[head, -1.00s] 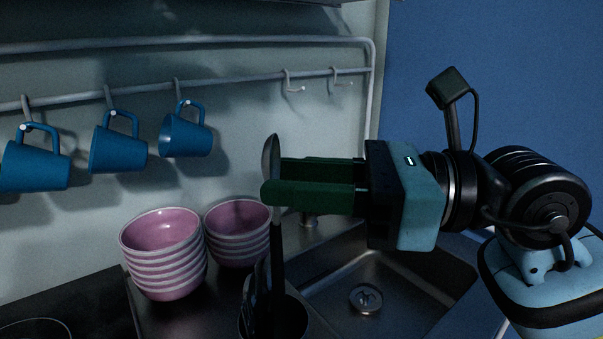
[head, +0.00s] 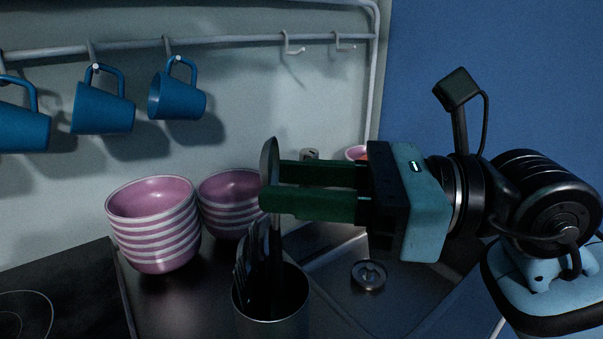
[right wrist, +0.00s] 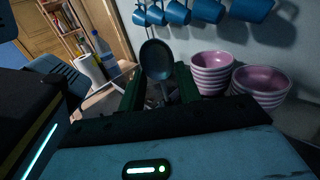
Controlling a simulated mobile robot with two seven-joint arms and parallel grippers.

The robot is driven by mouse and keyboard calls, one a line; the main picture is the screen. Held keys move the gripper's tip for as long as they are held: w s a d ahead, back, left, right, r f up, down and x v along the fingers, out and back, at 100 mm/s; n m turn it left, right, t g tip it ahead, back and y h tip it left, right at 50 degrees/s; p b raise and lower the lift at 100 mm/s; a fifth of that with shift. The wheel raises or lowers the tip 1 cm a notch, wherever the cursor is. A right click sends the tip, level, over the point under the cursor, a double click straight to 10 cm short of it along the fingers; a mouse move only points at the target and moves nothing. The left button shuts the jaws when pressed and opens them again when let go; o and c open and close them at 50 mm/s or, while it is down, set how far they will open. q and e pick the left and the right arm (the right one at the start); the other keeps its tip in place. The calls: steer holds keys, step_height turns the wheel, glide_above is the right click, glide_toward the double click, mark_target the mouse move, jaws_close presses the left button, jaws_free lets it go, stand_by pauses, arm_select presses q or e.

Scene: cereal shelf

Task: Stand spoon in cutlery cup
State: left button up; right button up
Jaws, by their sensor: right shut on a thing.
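The spoon (head: 269,152) is upright, with its dark bowl at the top, between the green fingertips of my right gripper (head: 270,186). My right gripper is shut on it. In the right wrist view the spoon's bowl (right wrist: 156,60) rises between the two fingers (right wrist: 158,92). The metal cutlery cup (head: 272,326) stands below the gripper and holds several dark utensils (head: 255,275). The spoon's handle runs down toward the cup's mouth; I cannot tell how far it is inside, as the utensils blend with it. My left gripper is not in view.
Two stacks of pink bowls (head: 155,235) stand left of the cup. A sink (head: 335,285) lies to its right. Blue mugs (head: 177,97) hang from a rail behind. A black cooktop (head: 60,285) is at the far left.

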step_height(320, 180, down, 3)
steer(key=shift+f+b, duration=0.15)
steer(key=shift+b, duration=0.55)
steer(key=o, duration=1)
steer(key=shift+o, duration=0.2)
steer(key=shift+d, duration=0.1)
